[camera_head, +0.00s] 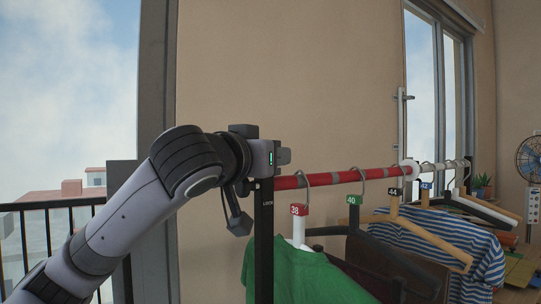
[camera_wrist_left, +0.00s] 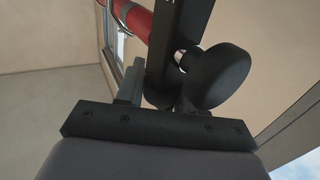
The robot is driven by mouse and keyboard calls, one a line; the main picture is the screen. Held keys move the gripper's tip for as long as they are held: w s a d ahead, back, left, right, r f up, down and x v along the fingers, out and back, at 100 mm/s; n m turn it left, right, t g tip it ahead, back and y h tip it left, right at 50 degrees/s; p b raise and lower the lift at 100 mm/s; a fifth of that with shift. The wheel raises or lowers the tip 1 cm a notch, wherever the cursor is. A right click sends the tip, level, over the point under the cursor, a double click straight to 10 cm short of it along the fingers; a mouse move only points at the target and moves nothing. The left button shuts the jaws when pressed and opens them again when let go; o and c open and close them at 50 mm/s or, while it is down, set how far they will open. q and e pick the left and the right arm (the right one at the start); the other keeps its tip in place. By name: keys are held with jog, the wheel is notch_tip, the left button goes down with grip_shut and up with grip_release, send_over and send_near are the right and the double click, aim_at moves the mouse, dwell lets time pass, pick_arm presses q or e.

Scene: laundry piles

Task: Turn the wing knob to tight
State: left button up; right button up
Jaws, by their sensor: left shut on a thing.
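The wing knob (camera_wrist_left: 216,77) is black, with a broad rounded wing and a bit of silver shaft, beside the black rack post (camera_wrist_left: 180,35) in the left wrist view. My left gripper (camera_wrist_left: 158,95) is shut on the knob, the rounded wing sticking out to the right of the fingers. In the head view my left gripper (camera_head: 284,156) is at the top of the post, by the left end of the red rail (camera_head: 330,179). The knob is hidden there behind the gripper and wrist. I see no tight mark. My right gripper is out of view.
Hangers with numbered tags and clothes hang from the rail, including a green shirt (camera_head: 300,277) close to the post and a striped shirt (camera_head: 465,242) further right. A wall stands behind. A balcony railing (camera_head: 60,205) is at the left, and a fan (camera_head: 530,158) at the far right.

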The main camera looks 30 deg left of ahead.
pick_arm(q)
jog(key=n+y, duration=0.2)
jog(key=shift+y, duration=0.4)
jog(key=n+y, duration=0.1)
jog(key=g+y, duration=0.1)
jog(key=shift+a+f+n+y+b, duration=0.2)
jog(key=shift+n+y+b, duration=0.1)
jog(key=shift+n+b, duration=0.1)
jog(key=shift+s+f+n+g+y+b, duration=0.1)
jog(key=shift+f+n+g+y+b, duration=0.1)
jog(key=shift+n+g+y+b, duration=0.85)
jog(key=shift+s+a+r+n+g+y+p, duration=0.25)
jog(key=shift+n+g+y, duration=1.05)
jog(key=shift+n+g, duration=1.45)
jog(key=shift+s+a+n+g+y, duration=0.1)
jog(key=shift+s+n+g+y, duration=0.3)
jog(key=shift+n+g+y, duration=2.25)
jog(key=shift+s+a+r+n+g+h+p, duration=0.2)
jog(key=shift+n+g, duration=1.25)
jog(key=shift+g, duration=2.8)
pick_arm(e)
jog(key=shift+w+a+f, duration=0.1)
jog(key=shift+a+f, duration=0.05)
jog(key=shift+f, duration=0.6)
pick_arm(q)
jog(key=shift+s, duration=0.15)
